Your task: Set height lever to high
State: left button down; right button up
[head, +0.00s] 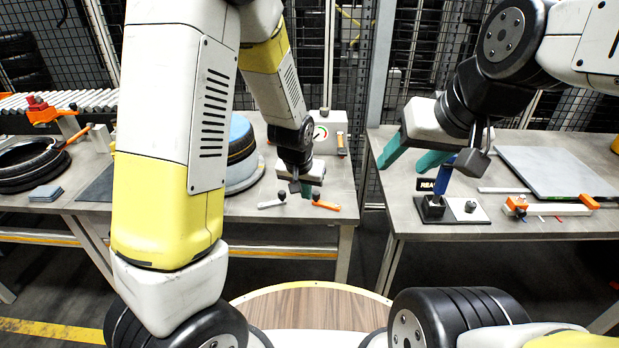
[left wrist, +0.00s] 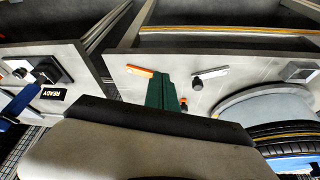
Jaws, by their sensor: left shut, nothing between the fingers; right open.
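Two small levers lie at the front edge of the left table: an orange one (head: 327,206) and a grey one (head: 271,204), each beside a dark knob. No label shows which is the height lever. My left gripper (head: 304,190) is shut and empty, just above the table edge between them. In the left wrist view its green fingers (left wrist: 161,91) appear between the orange lever (left wrist: 140,71) and the grey lever (left wrist: 210,73); contact cannot be told. My right gripper (head: 402,165) is open above the left side of the right table, near a blue upright lever (head: 443,180).
The blue lever stands on a black base beside a READY sign (head: 427,184). A grey plate (head: 556,172) and an orange-ended bar lie to the right. A gauge box (head: 322,133) and a tyre stack (head: 242,150) stand behind my left gripper. A gap separates the tables.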

aim_at(314, 192)
pick_arm(q)
jog(key=w+f, duration=0.2)
jog(key=w+d+f, duration=0.1)
jog(key=w+f, duration=0.1)
jog(key=f, duration=0.1)
jog(key=w+f, duration=0.1)
jog(key=f, duration=0.1)
jog(key=shift+w+d+f, duration=0.25)
jog(key=shift+w, duration=0.15)
jog(key=shift+w+d, duration=0.15)
jog(key=shift+w, duration=0.3)
jog(key=shift+w, duration=0.1)
